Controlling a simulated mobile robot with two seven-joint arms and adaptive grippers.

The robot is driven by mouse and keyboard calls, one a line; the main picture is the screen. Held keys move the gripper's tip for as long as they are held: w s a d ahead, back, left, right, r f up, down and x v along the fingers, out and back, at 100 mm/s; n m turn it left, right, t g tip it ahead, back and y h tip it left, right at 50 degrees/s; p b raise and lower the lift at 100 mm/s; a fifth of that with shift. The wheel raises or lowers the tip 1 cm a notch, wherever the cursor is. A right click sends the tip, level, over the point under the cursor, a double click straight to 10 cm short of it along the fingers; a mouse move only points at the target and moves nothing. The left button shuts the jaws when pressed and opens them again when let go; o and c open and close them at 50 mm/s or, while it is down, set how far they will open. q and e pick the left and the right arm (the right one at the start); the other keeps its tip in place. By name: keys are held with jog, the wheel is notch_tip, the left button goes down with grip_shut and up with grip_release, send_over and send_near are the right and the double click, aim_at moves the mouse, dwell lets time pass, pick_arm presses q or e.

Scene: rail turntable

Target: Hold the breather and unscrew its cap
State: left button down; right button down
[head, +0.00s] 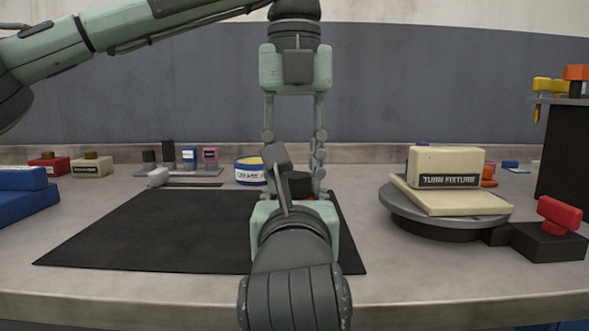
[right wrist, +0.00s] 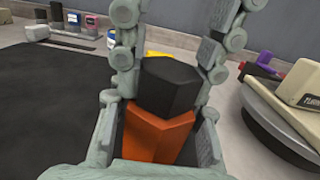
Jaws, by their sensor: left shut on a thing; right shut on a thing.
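The breather has an orange body (right wrist: 155,135) and a black cap (right wrist: 170,84) seated on top, both clearest in the right wrist view. In the head view the cap (head: 300,180) shows as a dark piece, with the body mostly hidden behind my right wrist. My left gripper (head: 293,186) points straight down from above and is shut on the cap; its fingers stand on both sides of it in the right wrist view. My right gripper (right wrist: 158,138) comes from the front and is shut on the orange body. I cannot tell how far the cap is turned.
A black mat (head: 140,235) lies left of the grippers. A turntable (head: 440,224) with a cream turn fixture (head: 450,168) stands at the right, near a red-handled block (head: 558,213). A blue-and-yellow tin (head: 248,172) and small coloured pieces stand behind.

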pick_arm(q)
jog(key=shift+r, duration=1.65)
jog(key=shift+r, duration=2.4)
pick_arm(e)
jog(key=c, duration=0.8)
grip_release()
jog(key=shift+c, duration=0.2)
jog(key=shift+r, duration=0.1)
